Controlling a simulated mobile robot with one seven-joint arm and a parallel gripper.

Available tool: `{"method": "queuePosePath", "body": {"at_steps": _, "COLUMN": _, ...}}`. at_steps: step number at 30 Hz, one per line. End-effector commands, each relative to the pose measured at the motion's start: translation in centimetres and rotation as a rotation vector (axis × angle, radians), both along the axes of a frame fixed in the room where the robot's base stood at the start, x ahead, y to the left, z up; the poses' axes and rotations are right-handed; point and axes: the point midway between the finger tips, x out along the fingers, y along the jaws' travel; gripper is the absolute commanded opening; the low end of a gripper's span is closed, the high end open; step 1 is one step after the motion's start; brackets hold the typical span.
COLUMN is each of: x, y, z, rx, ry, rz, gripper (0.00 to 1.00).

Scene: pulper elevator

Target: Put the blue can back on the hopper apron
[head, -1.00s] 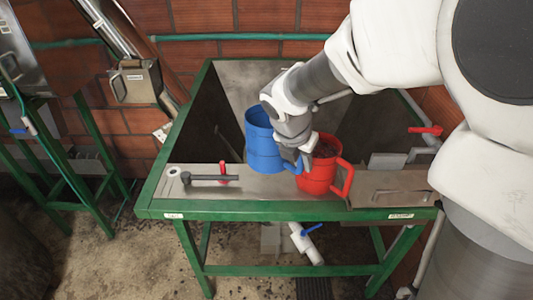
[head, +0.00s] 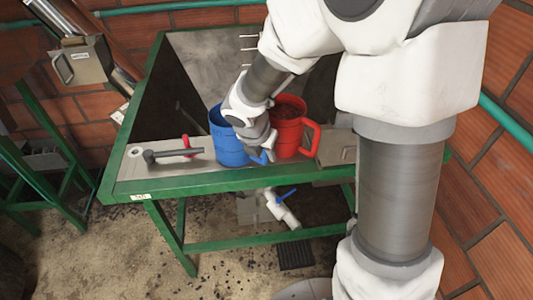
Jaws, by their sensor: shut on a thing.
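The blue can (head: 231,148) is upright on or just above the metal apron (head: 170,172) at the front of the green-framed hopper. I cannot tell whether its base touches the metal. My gripper (head: 262,152) comes down at the can's right side and is shut on its handle; the arm's wrist hides part of the can's rim. The red can (head: 287,129), filled with dark reddish contents, stands close to the right of the blue can and behind my gripper.
A grey lever (head: 172,154) and a red handle (head: 187,143) lie left of the blue can on the apron. The dark hopper opening is behind. A metal plate (head: 337,148) is right of the red can. A blue-handled valve (head: 283,200) hangs below.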

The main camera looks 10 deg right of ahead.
Motion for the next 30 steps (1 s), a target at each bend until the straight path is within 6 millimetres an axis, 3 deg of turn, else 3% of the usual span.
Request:
{"method": "queuePosePath", "body": {"at_steps": 2, "x": -0.1, "y": 0.0, "z": 0.0, "rx": -0.001, "ry": 0.002, "rz": 0.0, "gripper": 0.0}}
{"method": "queuePosePath", "body": {"at_steps": 3, "x": -0.1, "y": 0.0, "z": 0.0, "rx": -0.001, "ry": 0.003, "rz": 0.0, "gripper": 0.23}}
{"method": "queuePosePath", "body": {"at_steps": 8, "x": -0.1, "y": 0.0, "z": 0.0, "rx": -0.001, "ry": 0.003, "rz": 0.0, "gripper": 0.5}}
{"method": "queuePosePath", "body": {"at_steps": 19, "x": -0.3, "y": 0.2, "z": 1.0, "rx": -0.001, "ry": -0.001, "rz": -0.001, "gripper": 0.5}}
{"method": "queuePosePath", "body": {"at_steps": 30, "x": -2.5, "y": 2.0, "z": 7.9, "rx": -0.001, "ry": -0.003, "rz": 0.0, "gripper": 0.5}}
